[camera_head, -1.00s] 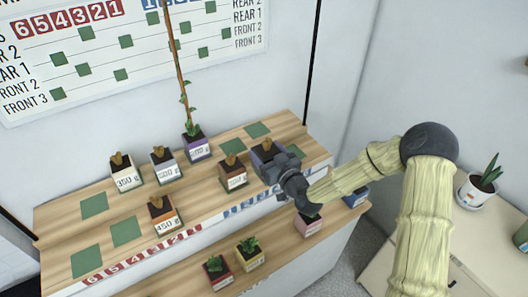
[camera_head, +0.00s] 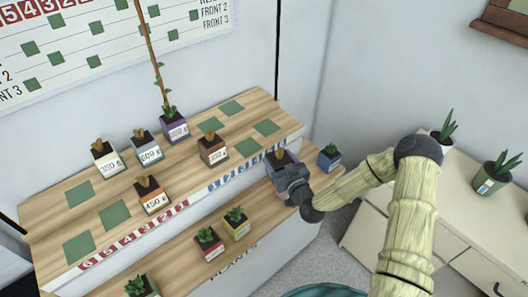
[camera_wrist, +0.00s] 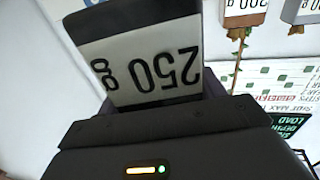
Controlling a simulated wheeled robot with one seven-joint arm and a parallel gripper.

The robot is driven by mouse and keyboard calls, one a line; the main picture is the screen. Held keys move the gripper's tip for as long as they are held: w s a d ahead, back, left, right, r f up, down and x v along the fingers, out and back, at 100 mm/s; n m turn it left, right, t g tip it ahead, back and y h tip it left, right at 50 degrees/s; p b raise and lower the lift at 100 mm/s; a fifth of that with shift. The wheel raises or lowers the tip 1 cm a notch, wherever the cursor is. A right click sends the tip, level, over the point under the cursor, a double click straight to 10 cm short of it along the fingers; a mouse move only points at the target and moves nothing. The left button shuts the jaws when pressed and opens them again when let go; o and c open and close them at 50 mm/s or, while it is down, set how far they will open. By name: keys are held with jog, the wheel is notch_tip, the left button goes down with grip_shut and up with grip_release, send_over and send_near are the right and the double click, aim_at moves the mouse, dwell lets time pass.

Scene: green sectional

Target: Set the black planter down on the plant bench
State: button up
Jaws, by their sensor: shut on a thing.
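My gripper (camera_head: 288,170) is shut on the black planter (camera_head: 280,156), which has a brown plant stub on top in the head view. In the wrist view the planter (camera_wrist: 150,65) fills the upper middle, dark with a white "250 g" label that reads upside down. It is held in the air by the front right edge of the upper tier of the plant bench (camera_head: 110,205). My gripper hides most of it in the head view, and its height above the wood is hard to tell.
Several labelled pots, including a purple one (camera_head: 175,126) with a tall stem and a brown one (camera_head: 212,150), stand on the upper tier. Bare green squares (camera_head: 248,147) lie near the right. Small plants (camera_head: 237,224) and a blue pot (camera_head: 329,157) stand on the lower tier.

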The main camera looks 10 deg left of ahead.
jog(key=s+d+f+m+t+h, duration=0.1)
jog(key=s+d+f+m+h, duration=0.2)
jog(key=d+f, duration=0.4)
jog(key=s+d+f+m+t+h, duration=0.2)
jog(key=s+d+f+m+h, duration=0.2)
jog(key=d, duration=0.9)
notch_tip(320, 180, down, 3)
jog(key=s+h, duration=0.1)
jog(key=h, duration=0.2)
jog(key=shift+s+d+r, duration=0.15)
jog(key=shift+s+d, duration=0.2)
jog(key=shift+s, duration=0.05)
jog(key=shift+s, duration=0.1)
jog(key=shift+d, duration=0.1)
